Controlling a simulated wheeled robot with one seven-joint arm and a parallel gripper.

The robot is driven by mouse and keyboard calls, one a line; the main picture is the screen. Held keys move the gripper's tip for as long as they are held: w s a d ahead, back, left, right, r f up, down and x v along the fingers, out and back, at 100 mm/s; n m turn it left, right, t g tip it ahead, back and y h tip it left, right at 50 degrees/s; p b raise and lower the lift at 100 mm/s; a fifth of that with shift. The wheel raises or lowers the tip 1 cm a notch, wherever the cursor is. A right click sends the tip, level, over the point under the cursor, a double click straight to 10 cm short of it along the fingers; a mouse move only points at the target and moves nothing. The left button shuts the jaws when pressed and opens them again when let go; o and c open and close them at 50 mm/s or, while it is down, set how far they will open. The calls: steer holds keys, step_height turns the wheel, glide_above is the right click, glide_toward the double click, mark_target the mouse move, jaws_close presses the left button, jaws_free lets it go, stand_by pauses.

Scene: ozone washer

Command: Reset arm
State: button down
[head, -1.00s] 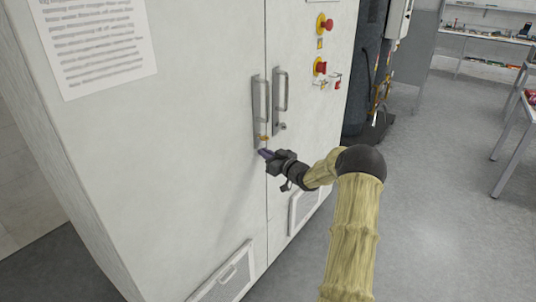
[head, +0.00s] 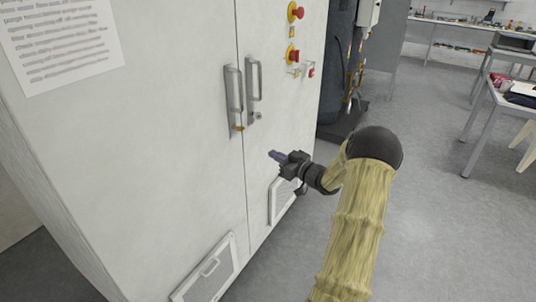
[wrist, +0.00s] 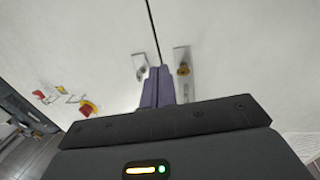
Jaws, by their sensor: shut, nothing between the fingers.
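My gripper (head: 274,155) is shut and empty in the head view. It is in front of the white cabinet's right door, below and to the right of the two door handles. It looks apart from the door. In the wrist view, my purple fingers (wrist: 158,86) are together, with the cabinet front beyond them. My arm, in a tan cover, is bent at a black elbow and reaches in from the lower right.
The white cabinet (head: 160,130) fills the left, with a left handle (head: 234,98), a right handle (head: 254,82) and red buttons (head: 294,12). A dark tank (head: 337,65) stands beside it. A table (head: 510,108) is at the right. The grey floor (head: 440,190) between is clear.

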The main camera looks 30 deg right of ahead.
stand_by(0.5)
steer(key=s+a+m+g+h, duration=0.15)
steer(key=a+g+h, duration=0.35)
steer(key=a, duration=1)
steer(key=s+a+f+m+g, duration=0.1)
steer(key=s+a+g, duration=0.2)
steer(key=s+a, duration=0.35)
steer(key=s+a+g, duration=0.3)
steer(key=s+a, duration=0.1)
steer(key=s, duration=0.6)
steer(key=s+a+f+m+g, duration=0.1)
steer(key=s+a+g, duration=0.2)
steer(key=s+a, duration=0.35)
steer(key=w+d+p+v, duration=0.1)
steer(key=p+v, duration=1.1)
steer(key=shift+w+d+r+g+p, duration=0.25)
steer(key=shift+d+r+g+p, duration=0.15)
steer(key=shift+r, duration=0.1)
steer(key=shift+n, duration=0.25)
